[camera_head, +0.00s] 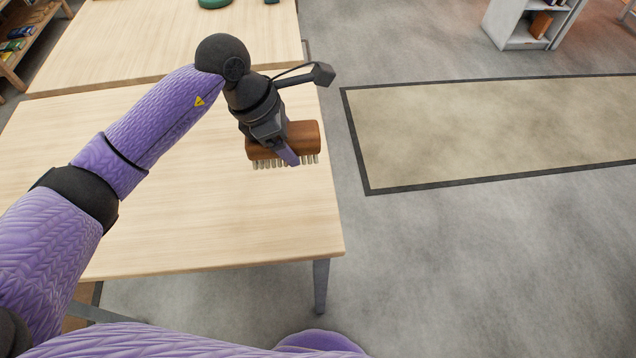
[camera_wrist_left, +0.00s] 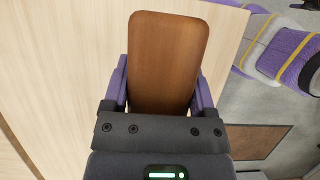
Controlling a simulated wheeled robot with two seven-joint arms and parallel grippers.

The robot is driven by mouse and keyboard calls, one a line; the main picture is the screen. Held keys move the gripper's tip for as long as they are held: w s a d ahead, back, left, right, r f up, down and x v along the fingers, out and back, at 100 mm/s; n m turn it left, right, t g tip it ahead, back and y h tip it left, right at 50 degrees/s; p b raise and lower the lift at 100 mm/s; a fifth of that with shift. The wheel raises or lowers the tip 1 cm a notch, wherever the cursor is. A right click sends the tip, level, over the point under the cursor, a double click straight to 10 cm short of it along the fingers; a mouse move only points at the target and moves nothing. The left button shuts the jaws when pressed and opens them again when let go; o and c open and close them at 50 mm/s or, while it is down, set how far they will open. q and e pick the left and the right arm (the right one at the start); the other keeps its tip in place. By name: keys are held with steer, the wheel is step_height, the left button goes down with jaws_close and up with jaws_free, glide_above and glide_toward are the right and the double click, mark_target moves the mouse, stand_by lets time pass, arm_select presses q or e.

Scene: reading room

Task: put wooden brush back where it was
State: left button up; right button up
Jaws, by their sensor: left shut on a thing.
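The wooden brush (camera_head: 304,137) has a brown block back and a row of pale bristles pointing down. My left gripper (camera_head: 287,150) is shut on it, near the right edge of the light wooden table (camera_head: 200,225). In the left wrist view the brown back of the brush (camera_wrist_left: 168,60) sits between the two purple fingers of the gripper (camera_wrist_left: 163,88). I cannot tell whether the bristles touch the tabletop or hang just above it. My right gripper is not in view.
A second light table (camera_head: 150,40) adjoins at the back, with a green round object (camera_head: 213,3) on it. A beige rug with a dark border (camera_head: 480,130) lies on the grey floor at right. A white shelf (camera_head: 520,30) stands far right. The tabletop front is clear.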

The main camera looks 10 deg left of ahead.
arm_select(q)
steer(key=f, duration=0.2)
steer(key=f+b, duration=0.1)
steer(key=f, duration=0.2)
steer(key=shift+a+f, duration=0.3)
steer(key=shift+f, duration=0.1)
step_height(320, 180, down, 3)
steer(key=shift+r+b, duration=0.1)
steer(key=shift+b, duration=0.6)
steer(key=shift+f, duration=0.2)
steer(key=o, duration=1.1)
steer(key=shift+r, duration=0.45)
steer(key=p+v, duration=0.3)
steer(key=v, duration=0.8)
steer(key=shift+a+r+p, duration=0.1)
steer(key=shift+a+p, duration=0.1)
steer(key=shift+p, duration=0.15)
steer(key=shift+r, duration=0.15)
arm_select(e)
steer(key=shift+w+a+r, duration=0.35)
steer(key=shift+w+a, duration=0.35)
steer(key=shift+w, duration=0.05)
